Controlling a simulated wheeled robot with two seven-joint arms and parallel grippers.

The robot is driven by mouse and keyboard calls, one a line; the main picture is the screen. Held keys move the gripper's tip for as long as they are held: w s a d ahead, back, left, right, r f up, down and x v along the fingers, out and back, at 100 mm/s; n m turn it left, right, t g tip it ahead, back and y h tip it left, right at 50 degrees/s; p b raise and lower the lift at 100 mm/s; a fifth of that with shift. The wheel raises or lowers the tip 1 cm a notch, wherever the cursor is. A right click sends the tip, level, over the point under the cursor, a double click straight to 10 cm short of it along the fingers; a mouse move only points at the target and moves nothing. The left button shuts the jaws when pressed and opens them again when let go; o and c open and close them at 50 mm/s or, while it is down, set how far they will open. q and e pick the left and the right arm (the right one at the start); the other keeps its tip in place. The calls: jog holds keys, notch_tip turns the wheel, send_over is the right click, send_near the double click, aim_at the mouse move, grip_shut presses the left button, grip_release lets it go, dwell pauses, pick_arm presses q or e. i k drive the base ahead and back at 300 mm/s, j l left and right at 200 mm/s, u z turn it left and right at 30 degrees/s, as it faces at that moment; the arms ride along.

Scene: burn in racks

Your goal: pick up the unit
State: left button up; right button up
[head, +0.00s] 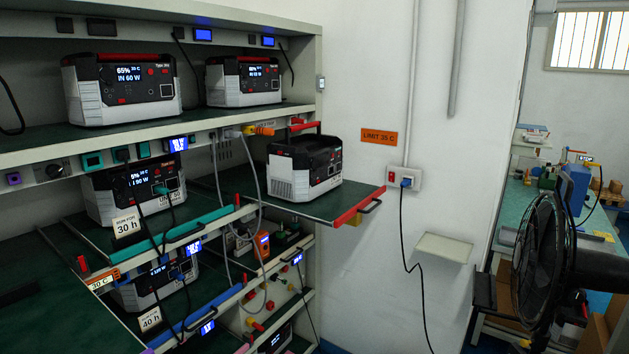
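Several white and black power units with screens stand in the rack. One unit (305,168) sits on a pulled-out green tray (350,192) with a red front edge; its red carry handle (304,126) stands raised. Two units, the left one (122,88) and the right one (243,80), are on the top shelf with lit screens. Another unit (133,190) is on the middle shelf with cables plugged into its front and a "30 h" card before it. A lower unit (157,279) is partly hidden by cables and a tray edge. Neither gripper is in view.
Cables hang across the rack front. A wall socket (404,178) with a black cable and a small wall shelf (444,248) are right of the rack. A black fan (540,255) stands before a workbench (547,205) at right. Space right of the pulled-out tray is open.

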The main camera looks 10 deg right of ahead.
aim_at(304, 170)
jog(key=i+l+u, duration=0.15)
jog(key=i, duration=0.35)
jog(key=i+l+u, duration=0.15)
jog(key=i+l, duration=0.2)
jog(key=i, duration=0.15)
